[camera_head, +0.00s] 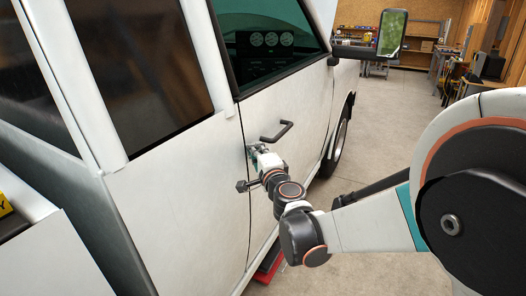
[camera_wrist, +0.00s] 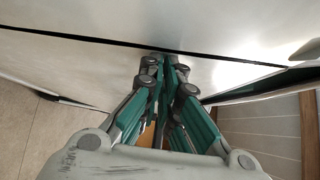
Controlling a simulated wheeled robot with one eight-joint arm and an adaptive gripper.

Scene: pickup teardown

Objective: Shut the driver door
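The driver door (camera_head: 288,168) is a white panel with a dark window and a black bar handle (camera_head: 277,132). In the head view it stands nearly flush with the body, with a thin dark seam along its rear edge. My gripper (camera_head: 256,151) is at that rear edge, just below and left of the handle. In the wrist view my gripper (camera_wrist: 167,64) has its teal fingers drawn together, with nothing seen between them. The tips are at or very near the white panel by a dark seam (camera_wrist: 100,40); contact is hard to tell.
The white rear body side (camera_head: 175,190) is left of the door. A side mirror (camera_head: 391,33) sticks out ahead. A red object (camera_head: 268,268) lies low under the door. Concrete floor (camera_head: 375,140) to the right is open, with cluttered benches (camera_head: 470,100) farther back.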

